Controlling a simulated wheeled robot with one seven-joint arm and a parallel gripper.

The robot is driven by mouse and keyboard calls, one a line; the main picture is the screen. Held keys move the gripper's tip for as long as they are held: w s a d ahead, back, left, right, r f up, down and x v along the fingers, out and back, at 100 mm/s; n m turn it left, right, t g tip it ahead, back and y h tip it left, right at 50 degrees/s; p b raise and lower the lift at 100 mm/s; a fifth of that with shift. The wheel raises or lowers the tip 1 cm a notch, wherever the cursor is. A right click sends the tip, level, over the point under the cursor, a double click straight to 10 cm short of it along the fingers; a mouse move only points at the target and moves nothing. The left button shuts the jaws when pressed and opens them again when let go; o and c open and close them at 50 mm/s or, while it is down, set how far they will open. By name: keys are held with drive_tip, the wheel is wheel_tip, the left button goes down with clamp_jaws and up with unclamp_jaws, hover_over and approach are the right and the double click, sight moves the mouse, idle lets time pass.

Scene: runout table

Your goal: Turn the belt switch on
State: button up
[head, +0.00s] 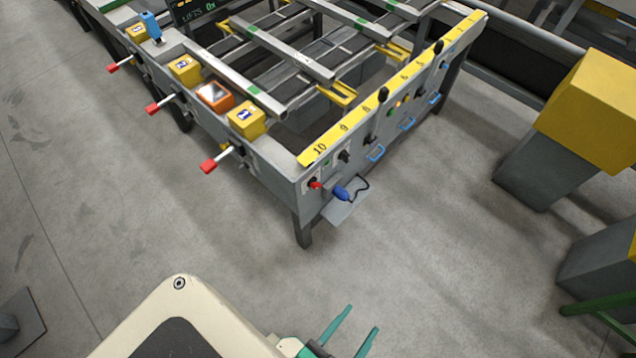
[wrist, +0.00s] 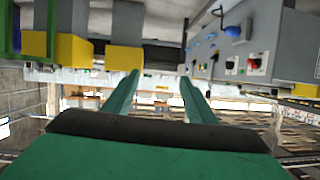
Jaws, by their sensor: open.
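The runout table's end panel (head: 375,125) carries several small controls, and no readable label shows which one is the belt switch. A red knob (head: 315,184) sits at its near left end, with a black knob (head: 344,156) to the right of it. In the wrist view, upside down, the red knob (wrist: 249,62) and black knob (wrist: 230,63) show at upper right. My gripper (head: 362,318) is open and empty over the floor, well apart from the panel. Its two green fingers (wrist: 158,78) also show in the wrist view. Switch positions are too small to read.
A blue plug-like part (head: 341,193) with a black cable sits on a small shelf below the panel. Red-tipped levers (head: 209,166) stick out on the table's left side. Yellow-topped grey posts (head: 595,105) stand at right. The floor before the table is clear.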

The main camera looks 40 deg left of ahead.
drive_tip(key=w+a+f+g+y, duration=0.1)
drive_tip(key=w+a+f, duration=0.1)
drive_tip(key=f, duration=0.5)
drive_tip(key=w+a+f+g+y, duration=0.1)
drive_tip(key=w+f+g, duration=0.1)
drive_tip(key=f, duration=0.5)
drive_tip(key=n+g+y, duration=0.9)
drive_tip(key=g+y, duration=0.1)
drive_tip(key=y, duration=0.6)
approach(319, 186)
drive_tip(key=a, duration=0.9)
drive_tip(key=shift+w+f, duration=0.25)
drive_tip(key=shift+w, duration=0.05)
drive_tip(key=shift+c, duration=0.4)
drive_tip(key=c, duration=1)
